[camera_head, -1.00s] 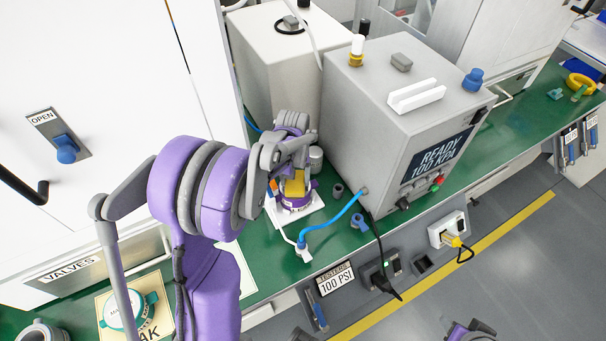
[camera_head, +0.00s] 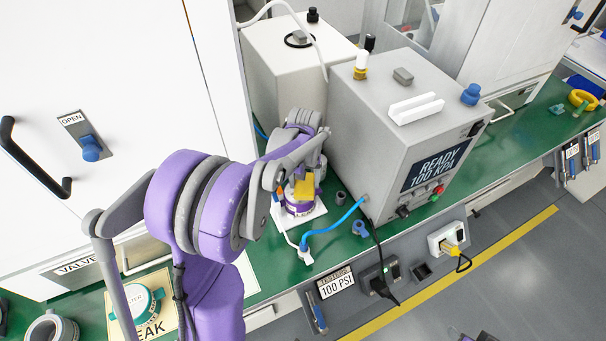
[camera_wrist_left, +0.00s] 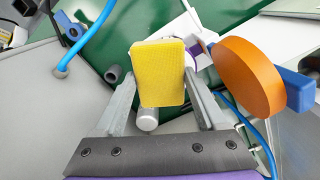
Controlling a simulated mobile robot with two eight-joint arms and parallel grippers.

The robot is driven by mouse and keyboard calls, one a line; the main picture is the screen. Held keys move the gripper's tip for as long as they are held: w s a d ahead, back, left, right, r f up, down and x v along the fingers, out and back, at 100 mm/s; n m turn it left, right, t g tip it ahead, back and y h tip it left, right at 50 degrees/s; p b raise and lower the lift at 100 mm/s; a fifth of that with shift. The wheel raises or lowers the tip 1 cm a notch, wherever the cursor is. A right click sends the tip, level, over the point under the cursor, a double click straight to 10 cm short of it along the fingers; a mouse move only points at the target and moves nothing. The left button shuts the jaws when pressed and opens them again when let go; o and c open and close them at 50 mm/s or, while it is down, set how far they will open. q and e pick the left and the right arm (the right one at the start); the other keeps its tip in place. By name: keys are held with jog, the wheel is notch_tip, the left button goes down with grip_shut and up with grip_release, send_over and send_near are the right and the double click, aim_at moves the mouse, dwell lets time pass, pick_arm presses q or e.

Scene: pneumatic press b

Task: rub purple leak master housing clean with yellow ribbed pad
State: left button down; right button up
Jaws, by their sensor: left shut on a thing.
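My left gripper (camera_head: 304,170) is shut on the yellow ribbed pad (camera_head: 304,184). In the left wrist view the pad (camera_wrist_left: 158,72) sits upright between the two grey fingers. The purple leak master housing (camera_head: 299,208) stands on a white plate (camera_head: 314,213) on the green bench. The pad is over the housing's upper part in the head view; whether they touch I cannot tell. In the wrist view the pad hides most of the housing, and only a purple bit (camera_wrist_left: 197,48) shows beside it. My right gripper does not show clearly; only a dark sliver is at the bottom edge.
A grey tester box (camera_head: 405,140) reading READY 100 KPA stands right of the housing. A blue hose (camera_head: 335,226) runs from it to a fitting near the plate. An orange disc (camera_wrist_left: 248,76) is close to the gripper. A white cabinet (camera_head: 90,200) is at left.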

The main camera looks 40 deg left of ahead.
pick_arm(q)
jog(key=shift+r+p, duration=0.4)
jog(key=shift+r, duration=0.75)
